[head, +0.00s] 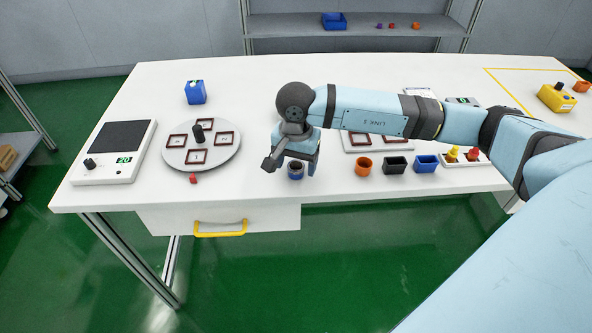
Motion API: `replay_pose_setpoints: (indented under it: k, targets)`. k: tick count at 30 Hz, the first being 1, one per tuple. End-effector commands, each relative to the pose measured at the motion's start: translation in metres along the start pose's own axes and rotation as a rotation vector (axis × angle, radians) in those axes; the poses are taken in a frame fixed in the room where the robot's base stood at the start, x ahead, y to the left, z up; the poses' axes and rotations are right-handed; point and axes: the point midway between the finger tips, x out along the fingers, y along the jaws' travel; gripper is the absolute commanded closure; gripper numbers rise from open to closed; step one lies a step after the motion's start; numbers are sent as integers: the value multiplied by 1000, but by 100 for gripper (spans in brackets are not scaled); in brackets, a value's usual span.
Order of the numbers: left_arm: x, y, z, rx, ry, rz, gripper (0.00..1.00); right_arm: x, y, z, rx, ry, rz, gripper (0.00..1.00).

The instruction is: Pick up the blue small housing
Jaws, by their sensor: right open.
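A small round blue housing (295,174) with a dark inside stands upright on the white table near its front edge. My right gripper (291,168) comes in from the right and is above the housing, pointing down, its fingers apart on either side of it. The gripper is open and holds nothing. Whether a finger touches the housing I cannot tell. A square blue housing (426,164) stands farther right in the row. My left gripper is not in view.
An orange round housing (363,167) and a black square one (395,166) stand right of the gripper. At left are a round turntable (172,156) with brown frames, a scale (116,167) and a small red piece (193,178). A drawer (270,217) hangs below the front edge.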

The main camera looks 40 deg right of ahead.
Motion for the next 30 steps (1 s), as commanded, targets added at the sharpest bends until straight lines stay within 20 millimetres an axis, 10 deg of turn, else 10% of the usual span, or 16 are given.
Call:
replay_pose_setpoints:
  k: [9,16,30]
  targets:
    - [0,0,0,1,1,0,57,15,0,0,0,1,0,29]
    - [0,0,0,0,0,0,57,15,0,0,0,1,0,79]
    - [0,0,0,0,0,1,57,8,0,-1,0,2,-1,81]
